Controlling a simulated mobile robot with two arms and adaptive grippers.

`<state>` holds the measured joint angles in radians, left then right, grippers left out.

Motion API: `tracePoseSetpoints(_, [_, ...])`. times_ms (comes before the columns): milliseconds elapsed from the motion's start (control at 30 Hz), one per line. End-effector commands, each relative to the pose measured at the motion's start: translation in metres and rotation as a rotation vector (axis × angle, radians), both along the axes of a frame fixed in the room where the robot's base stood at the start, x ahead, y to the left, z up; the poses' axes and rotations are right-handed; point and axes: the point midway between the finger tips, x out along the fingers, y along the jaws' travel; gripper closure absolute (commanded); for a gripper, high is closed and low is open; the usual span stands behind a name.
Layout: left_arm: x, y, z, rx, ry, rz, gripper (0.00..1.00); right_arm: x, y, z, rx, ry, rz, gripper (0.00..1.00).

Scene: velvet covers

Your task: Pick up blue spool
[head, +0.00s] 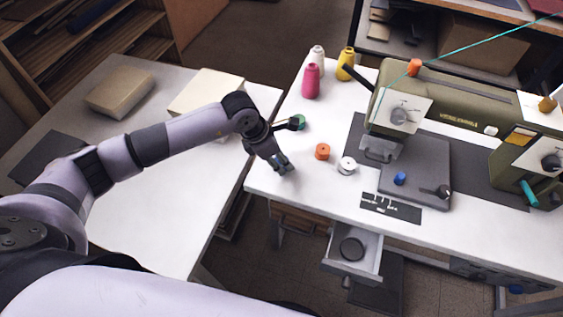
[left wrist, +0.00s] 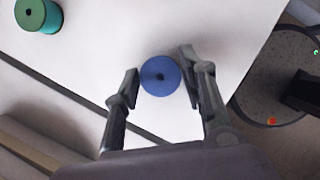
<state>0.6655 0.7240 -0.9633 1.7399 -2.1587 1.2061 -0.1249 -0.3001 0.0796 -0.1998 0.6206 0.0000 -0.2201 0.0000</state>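The blue spool (left wrist: 160,76) shows from above in the left wrist view, over the white table top, with a dark hole in its middle. My left gripper (left wrist: 160,68) has one finger on each side of it. A narrow gap shows at the left finger; I cannot tell whether the right finger touches. In the head view my left gripper (head: 282,165) points down at the left front corner of the white sewing table (head: 300,185), and I cannot make out the blue spool there. My right gripper is not in view.
A green spool (left wrist: 38,15) lies close by, also in the head view (head: 299,121). Orange (head: 322,151) and white (head: 347,165) spools stand to the right. A sewing machine (head: 450,105) stands beyond. An open drawer (head: 352,250) sticks out below the front edge.

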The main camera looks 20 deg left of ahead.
Motion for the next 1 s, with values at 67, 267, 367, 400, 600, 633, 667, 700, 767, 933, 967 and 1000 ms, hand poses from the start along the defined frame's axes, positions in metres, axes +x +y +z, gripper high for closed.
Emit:
tracePoseSetpoints(67, [0.000, 0.000, 0.000, 0.000, 0.000, 0.000, 0.69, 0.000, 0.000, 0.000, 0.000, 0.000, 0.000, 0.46])
tracePoseSetpoints(267, [0.000, 0.000, 0.000, 0.000, 0.000, 0.000, 0.79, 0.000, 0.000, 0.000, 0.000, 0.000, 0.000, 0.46])
tracePoseSetpoints(367, [0.000, 0.000, 0.000, 0.000, 0.000, 0.000, 0.79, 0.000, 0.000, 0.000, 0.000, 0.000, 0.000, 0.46])
tracePoseSetpoints(400, [0.000, 0.000, 0.000, 0.000, 0.000, 0.000, 0.79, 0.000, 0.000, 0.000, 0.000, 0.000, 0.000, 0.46])
tracePoseSetpoints(600, [0.001, 0.000, 0.008, -0.002, -0.003, 0.000, 0.79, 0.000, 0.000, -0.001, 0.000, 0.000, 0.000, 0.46])
tracePoseSetpoints(633, [0.001, 0.000, 0.011, -0.002, -0.003, 0.000, 0.79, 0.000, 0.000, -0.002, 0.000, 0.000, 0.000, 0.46])
tracePoseSetpoints(667, [0.001, 0.000, 0.014, -0.002, -0.003, 0.000, 0.79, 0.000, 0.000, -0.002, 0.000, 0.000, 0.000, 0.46])
tracePoseSetpoints(700, [0.001, 0.000, 0.019, -0.001, -0.004, 0.000, 0.79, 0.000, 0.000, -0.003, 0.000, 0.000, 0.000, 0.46])
tracePoseSetpoints(767, [0.001, 0.000, 0.030, -0.001, -0.007, -0.001, 0.79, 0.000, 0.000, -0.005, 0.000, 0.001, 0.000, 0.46])
tracePoseSetpoints(933, [0.002, 0.000, 0.072, -0.001, -0.010, 0.000, 0.79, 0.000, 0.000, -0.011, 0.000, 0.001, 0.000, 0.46])
tracePoseSetpoints(967, [0.002, 0.000, 0.081, -0.001, -0.010, 0.000, 0.79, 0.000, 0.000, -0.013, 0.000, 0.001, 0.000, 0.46])
tracePoseSetpoints(1000, [0.002, 0.000, 0.093, 0.000, -0.010, -0.002, 0.79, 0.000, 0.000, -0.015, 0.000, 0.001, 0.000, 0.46])
